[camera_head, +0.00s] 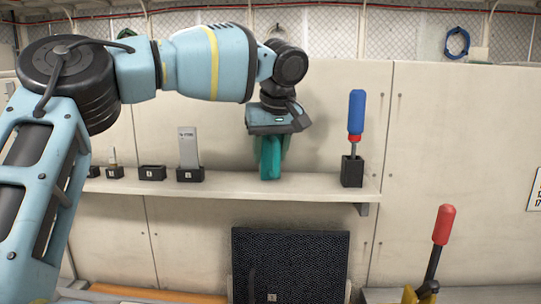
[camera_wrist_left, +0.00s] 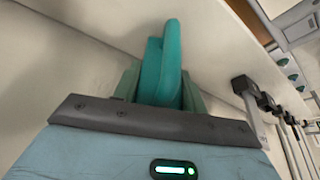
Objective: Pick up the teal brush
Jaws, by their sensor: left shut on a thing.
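The teal brush (camera_head: 269,160) is in front of the back panel, over the narrow shelf, below my left gripper (camera_head: 277,143). Its lower end appears close to the shelf top; I cannot tell if it touches. In the left wrist view the brush (camera_wrist_left: 170,62) rises between the two dull green fingers of my left gripper (camera_wrist_left: 160,88), which are shut on it. Part of the brush is hidden by the fingers and the gripper body. My right gripper is in neither view.
The pale shelf (camera_head: 325,187) holds small black holders, one with a grey block (camera_head: 188,147), and a blue-handled tool (camera_head: 356,115) in a black holder (camera_head: 352,171) to the right. A red-handled tool (camera_head: 443,225) stands lower right. A dark textured panel (camera_head: 290,262) is below.

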